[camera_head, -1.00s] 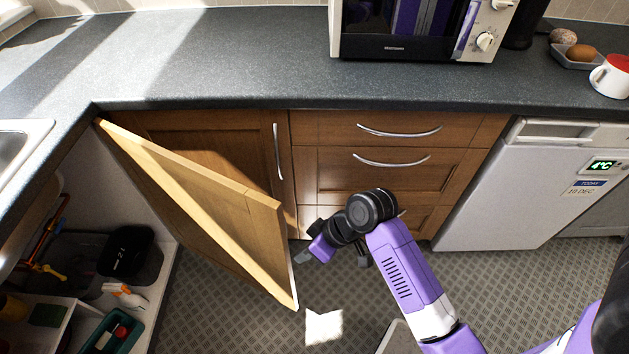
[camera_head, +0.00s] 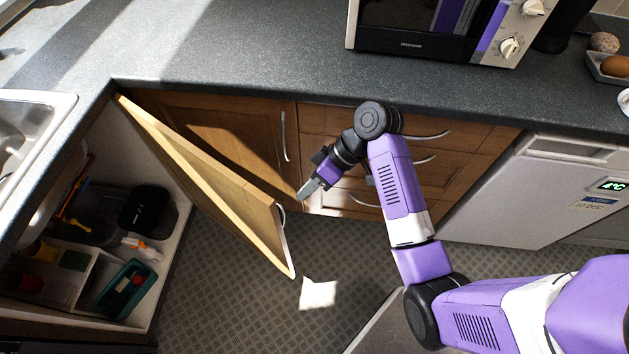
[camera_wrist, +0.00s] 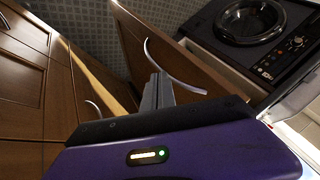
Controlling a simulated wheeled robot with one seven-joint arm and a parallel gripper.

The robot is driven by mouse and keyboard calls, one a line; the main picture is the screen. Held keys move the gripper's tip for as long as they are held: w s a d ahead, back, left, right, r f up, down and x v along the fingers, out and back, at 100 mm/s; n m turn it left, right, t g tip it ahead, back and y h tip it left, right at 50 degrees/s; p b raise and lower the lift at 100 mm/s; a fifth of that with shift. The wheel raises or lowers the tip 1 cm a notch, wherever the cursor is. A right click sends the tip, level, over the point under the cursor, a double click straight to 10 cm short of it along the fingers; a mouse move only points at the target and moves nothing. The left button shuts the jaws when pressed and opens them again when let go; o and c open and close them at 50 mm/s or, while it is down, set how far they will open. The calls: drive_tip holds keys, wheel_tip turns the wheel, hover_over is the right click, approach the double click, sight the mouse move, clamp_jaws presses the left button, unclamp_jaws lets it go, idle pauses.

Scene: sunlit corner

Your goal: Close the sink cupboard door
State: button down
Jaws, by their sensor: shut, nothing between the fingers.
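The sink cupboard door (camera_head: 215,185) stands wide open in the head view, hinged near the counter corner. Its pale inner face is towards the left. Its curved handle (camera_head: 282,214) shows just behind the free edge. My gripper (camera_head: 306,190) is shut and empty, pointing down-left, on the outer handle side of the door near its free end. I cannot tell from the head view whether it touches. In the wrist view the grey fingers (camera_wrist: 157,91) overlap a wooden panel (camera_wrist: 160,45) with a curved handle (camera_wrist: 172,68), which looks like this door.
The open cupboard holds a teal caddy (camera_head: 124,288) and a black bin (camera_head: 143,209). Drawers (camera_head: 340,185) and a white fridge (camera_head: 510,195) stand right. The grey counter (camera_head: 240,60) runs above. A washing machine (camera_wrist: 252,22) shows in the wrist view. Patterned floor lies below the door.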

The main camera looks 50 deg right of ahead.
drive_tip(key=a+f, duration=0.3)
drive_tip(key=a, duration=0.3)
drive_tip(key=shift+w+f+p, duration=0.15)
drive_tip(key=shift+w+p, duration=0.1)
drive_tip(key=shift+p, duration=0.2)
drive_tip(key=shift+a, duration=0.15)
